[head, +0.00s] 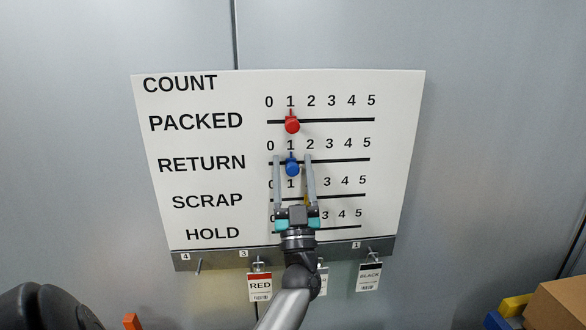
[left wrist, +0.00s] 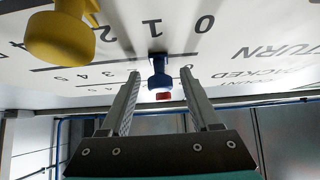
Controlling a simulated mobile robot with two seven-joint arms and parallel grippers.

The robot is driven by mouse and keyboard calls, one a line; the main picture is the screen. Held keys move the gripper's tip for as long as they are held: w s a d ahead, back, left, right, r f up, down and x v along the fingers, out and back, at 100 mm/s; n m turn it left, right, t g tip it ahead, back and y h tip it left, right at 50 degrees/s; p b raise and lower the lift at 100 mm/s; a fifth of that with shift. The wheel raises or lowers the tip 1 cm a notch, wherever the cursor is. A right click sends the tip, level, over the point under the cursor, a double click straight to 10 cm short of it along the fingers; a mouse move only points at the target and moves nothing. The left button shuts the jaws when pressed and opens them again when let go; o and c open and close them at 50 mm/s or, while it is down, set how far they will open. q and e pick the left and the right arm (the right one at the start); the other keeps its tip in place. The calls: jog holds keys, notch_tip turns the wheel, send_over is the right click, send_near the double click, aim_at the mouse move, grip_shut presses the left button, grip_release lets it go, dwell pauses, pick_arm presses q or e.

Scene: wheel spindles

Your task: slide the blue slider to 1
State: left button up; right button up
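The blue slider (head: 292,168) sits on the RETURN track of the white count board (head: 205,220), its pointer under the 1. My left gripper (head: 293,156) is open, with one finger on each side of the blue slider. In the left wrist view the blue slider (left wrist: 160,80) stands between the fingertips (left wrist: 159,72), with a gap on both sides. I cannot tell how far the fingertips are from the board. My right gripper is not in view.
The red slider (head: 292,125) is at 1 on the PACKED track above. A yellow slider (left wrist: 60,38) is close beside my left gripper, mostly hidden in the head view. Tags reading RED (head: 260,284) and BLACK (head: 369,275) hang from the grey rail (head: 215,259) below.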

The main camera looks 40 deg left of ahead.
pick_arm(q)
jog(key=b+v, duration=0.3)
jog(key=v, duration=1.2)
jog(key=shift+s+d, duration=0.1)
jog(key=shift+d, duration=0.1)
